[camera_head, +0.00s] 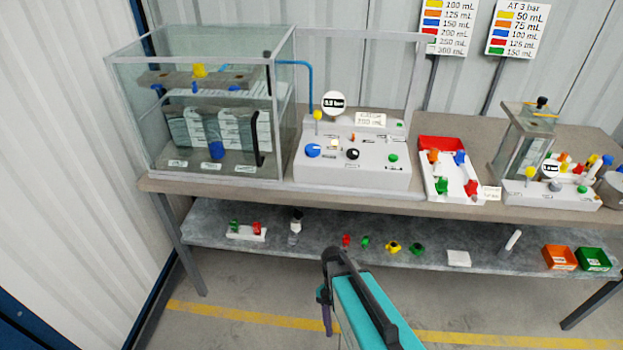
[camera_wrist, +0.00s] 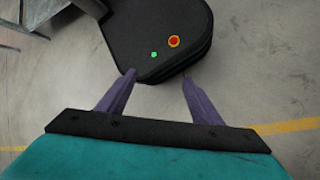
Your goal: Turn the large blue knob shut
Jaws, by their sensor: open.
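The large blue knob (camera_head: 312,150) sits at the left of the sloped white control panel (camera_head: 345,178) on the bench. My gripper (camera_head: 325,306) is in front of the bench, below the tabletop and well apart from the knob. Its two purple fingers are spread and empty in the wrist view (camera_wrist: 159,78), pointing down toward the floor and my black base. The knob does not show in the wrist view. Its turn position is too small to tell.
A glass tank (camera_head: 205,115) stands left of the panel. A yellow knob (camera_head: 318,116), black knob (camera_head: 352,154) and green knob (camera_head: 393,157) are near the blue one. A red and white tray (camera_head: 430,180) is to the right. The lower shelf (camera_head: 330,262) holds several small parts.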

